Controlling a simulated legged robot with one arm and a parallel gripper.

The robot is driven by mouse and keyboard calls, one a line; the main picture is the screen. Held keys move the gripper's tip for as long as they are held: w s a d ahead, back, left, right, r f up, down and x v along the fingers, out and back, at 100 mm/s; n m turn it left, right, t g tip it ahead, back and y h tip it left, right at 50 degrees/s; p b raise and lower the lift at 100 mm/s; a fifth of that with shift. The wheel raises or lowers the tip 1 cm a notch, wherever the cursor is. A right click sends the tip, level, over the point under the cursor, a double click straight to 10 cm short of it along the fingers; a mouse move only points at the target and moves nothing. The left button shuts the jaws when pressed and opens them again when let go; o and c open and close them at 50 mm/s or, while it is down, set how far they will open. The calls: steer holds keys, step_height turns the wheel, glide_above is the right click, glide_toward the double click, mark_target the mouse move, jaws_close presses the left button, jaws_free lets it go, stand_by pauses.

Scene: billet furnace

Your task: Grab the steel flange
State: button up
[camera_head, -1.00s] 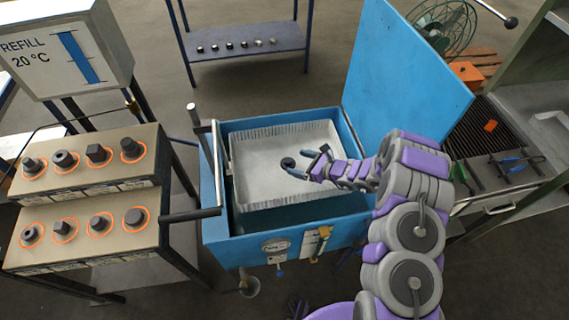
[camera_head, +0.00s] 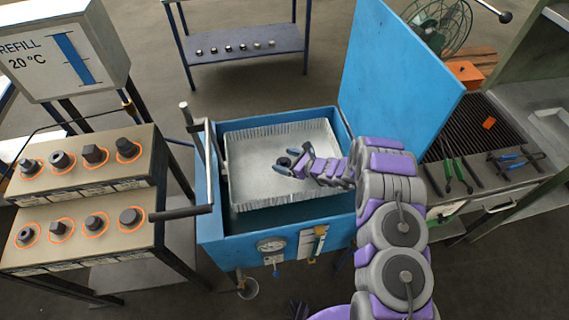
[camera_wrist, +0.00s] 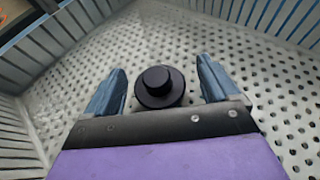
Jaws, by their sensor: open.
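The steel flange (camera_wrist: 160,87) is a small dark round piece with a raised hub. It sits on the perforated floor of the metal basket (camera_head: 250,168) inside the blue tank (camera_head: 208,228). It also shows in the head view (camera_head: 283,162), partly beside my fingers. My gripper (camera_wrist: 160,88) is open, with one blue finger on each side of the flange in the wrist view. There is a visible gap between the flange and each finger. The near edge of the flange lies close to the dark gripper plate.
The basket's ribbed walls (camera_head: 285,130) surround my gripper. The tank's blue lid (camera_head: 398,90) stands open at the right. A stepped stand (camera_head: 110,223) with several dark parts is at the left. A tool bench (camera_head: 475,190) is at the right.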

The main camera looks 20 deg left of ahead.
steer(key=shift+c, duration=1.1)
steer(key=shift+a+f, duration=0.15)
steer(key=shift+a, duration=0.55)
steer(key=c, duration=0.4)
steer(key=shift+s+a, duration=0.1)
steer(key=shift+c, duration=1)
steer(key=shift+d, duration=0.6)
steer(key=c, duration=0.5)
steer(key=shift+a, duration=0.1)
steer(key=shift+c, duration=0.2)
